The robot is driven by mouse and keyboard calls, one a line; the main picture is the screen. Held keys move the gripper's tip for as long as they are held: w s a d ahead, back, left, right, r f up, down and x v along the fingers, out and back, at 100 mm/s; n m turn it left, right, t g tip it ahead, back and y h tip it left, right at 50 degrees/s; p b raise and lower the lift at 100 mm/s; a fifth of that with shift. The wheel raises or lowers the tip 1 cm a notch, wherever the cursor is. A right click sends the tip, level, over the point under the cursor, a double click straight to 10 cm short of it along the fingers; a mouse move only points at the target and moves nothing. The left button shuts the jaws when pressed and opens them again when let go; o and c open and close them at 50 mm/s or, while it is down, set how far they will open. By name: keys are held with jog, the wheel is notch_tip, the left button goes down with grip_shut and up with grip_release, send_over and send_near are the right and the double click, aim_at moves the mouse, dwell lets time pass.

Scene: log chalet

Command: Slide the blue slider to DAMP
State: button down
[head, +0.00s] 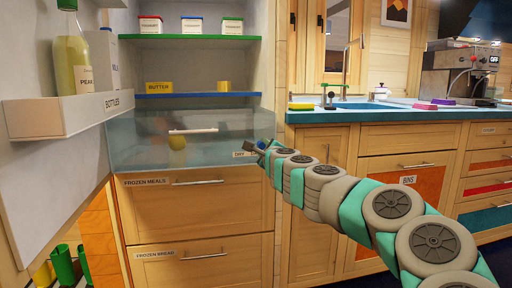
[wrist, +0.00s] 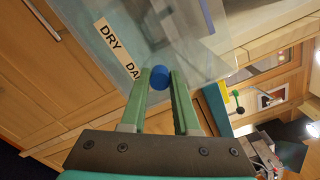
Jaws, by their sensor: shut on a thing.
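The blue slider (wrist: 159,76) is a round blue knob on the front of a clear drawer (head: 140,157) in the open fridge. My gripper (wrist: 160,74) is shut on it, with one green finger on each side. A white label (wrist: 118,48) beside the knob reads "DRY" and "DA", the rest hidden behind the left finger. The knob is beside the label's "DA" end.
The open fridge door with its bottle rack (head: 60,117) stands at the left. Wooden drawers marked frozen meals (head: 200,205) and frozen bread lie below the clear drawer, which holds a yellow-green round item (head: 177,143). A blue counter (head: 370,114) is at the right.

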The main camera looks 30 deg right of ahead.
jog(key=shift+d, duration=0.15)
jog(key=c, duration=0.7)
grip_release()
jog(key=shift+d, duration=0.1)
jog(key=shift+o, duration=0.2)
jog(key=v, duration=0.8)
jog(key=shift+w, duration=0.1)
